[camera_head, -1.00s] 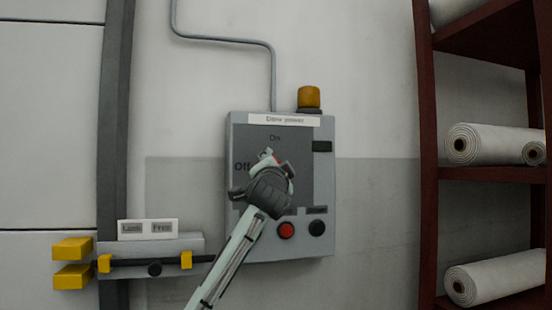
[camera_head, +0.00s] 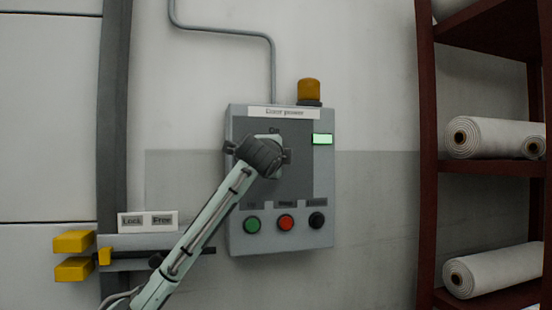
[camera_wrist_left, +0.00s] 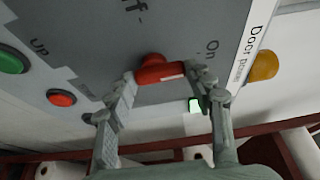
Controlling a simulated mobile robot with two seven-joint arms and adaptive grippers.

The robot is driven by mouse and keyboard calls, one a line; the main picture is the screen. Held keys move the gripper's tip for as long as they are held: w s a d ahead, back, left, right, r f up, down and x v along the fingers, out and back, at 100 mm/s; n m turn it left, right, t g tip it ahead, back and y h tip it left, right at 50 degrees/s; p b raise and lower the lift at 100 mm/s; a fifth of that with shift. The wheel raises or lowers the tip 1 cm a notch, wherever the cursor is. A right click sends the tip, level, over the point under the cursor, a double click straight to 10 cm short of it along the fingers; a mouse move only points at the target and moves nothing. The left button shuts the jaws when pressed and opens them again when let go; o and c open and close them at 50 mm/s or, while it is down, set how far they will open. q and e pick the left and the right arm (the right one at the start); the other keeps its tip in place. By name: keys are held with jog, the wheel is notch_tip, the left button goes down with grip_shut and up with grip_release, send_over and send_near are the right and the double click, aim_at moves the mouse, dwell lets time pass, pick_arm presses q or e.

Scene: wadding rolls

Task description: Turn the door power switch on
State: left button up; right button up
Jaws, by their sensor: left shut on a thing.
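The grey control box (camera_head: 325,225) labelled "Door power" hangs on the wall in the head view. Its red switch handle (camera_wrist_left: 160,70) shows in the left wrist view, its white mark toward the "On" lettering. My left gripper (camera_wrist_left: 163,76) is shut on this handle, one finger at each end. The indicator window (camera_head: 322,139) at the box's right is lit pale green. My right gripper is not in view.
Green (camera_head: 252,224), red (camera_head: 286,222) and black (camera_head: 317,220) buttons sit below the switch. An amber lamp (camera_head: 309,90) tops the box. A yellow-handled lock bar (camera_head: 75,270) is at lower left. A dark red shelf (camera_head: 425,190) with white rolls stands right.

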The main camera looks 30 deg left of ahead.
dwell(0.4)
pick_arm(q)
jog(key=o, duration=1.1)
jog(key=shift+o, duration=0.2)
jog(key=v, duration=1.2)
jog(key=x, duration=1.2)
